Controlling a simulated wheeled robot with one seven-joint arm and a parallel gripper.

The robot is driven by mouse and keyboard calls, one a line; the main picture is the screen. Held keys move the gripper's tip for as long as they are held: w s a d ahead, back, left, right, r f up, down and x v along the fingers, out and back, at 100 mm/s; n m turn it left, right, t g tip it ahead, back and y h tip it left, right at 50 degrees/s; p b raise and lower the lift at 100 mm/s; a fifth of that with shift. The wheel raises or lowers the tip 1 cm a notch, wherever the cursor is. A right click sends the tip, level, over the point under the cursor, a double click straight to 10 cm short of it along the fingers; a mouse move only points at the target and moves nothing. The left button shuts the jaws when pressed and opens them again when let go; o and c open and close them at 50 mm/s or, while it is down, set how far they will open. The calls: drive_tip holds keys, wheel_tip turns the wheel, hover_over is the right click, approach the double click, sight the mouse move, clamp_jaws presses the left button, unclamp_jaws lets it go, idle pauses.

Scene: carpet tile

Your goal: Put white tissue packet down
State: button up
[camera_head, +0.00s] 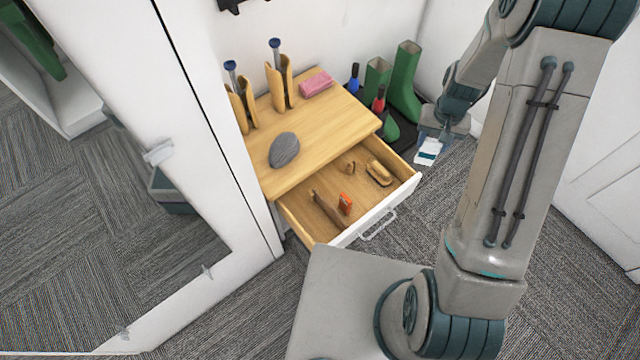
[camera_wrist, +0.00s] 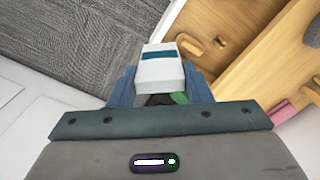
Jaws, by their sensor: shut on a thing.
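The white tissue packet (camera_head: 428,150) has a teal band. It is held in my gripper (camera_head: 426,160), to the right of the open drawer (camera_head: 402,193) in the head view. In the wrist view the packet (camera_wrist: 160,72) sits between the two blue-grey fingers of my gripper (camera_wrist: 158,88), which are shut on it. In that view carpet shows to its left and the drawer to its right. The packet appears to be in the air, clear of the furniture. Its lower end is partly hidden by my gripper in the wrist view.
The drawer holds a wooden brush (camera_head: 379,173), an orange item (camera_head: 345,203) and other small wooden things. On the wooden top (camera_head: 325,132) are a grey stone-like object (camera_head: 284,150), a pink packet (camera_head: 316,83) and shoe trees (camera_head: 279,85). Green boots (camera_head: 405,85) stand behind. A mirror (camera_head: 90,200) is left.

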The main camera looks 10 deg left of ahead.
drive_tip(key=a+f+m+b, duration=0.7)
drive_tip(key=a+f+b, duration=0.7)
drive_tip(key=f+b, duration=0.55)
wheel_tip(320, 180, down, 10)
drive_tip(key=b, duration=0.4)
drive_tip(key=shift+s+a+r+b, duration=0.15)
drive_tip(key=shift+s+a+b, duration=0.05)
drive_tip(key=shift+a+b, duration=0.15)
drive_tip(key=shift+f, duration=0.25)
drive_tip(key=o, duration=1)
drive_tip(key=shift+r, duration=0.1)
drive_tip(key=shift+c, duration=0.2)
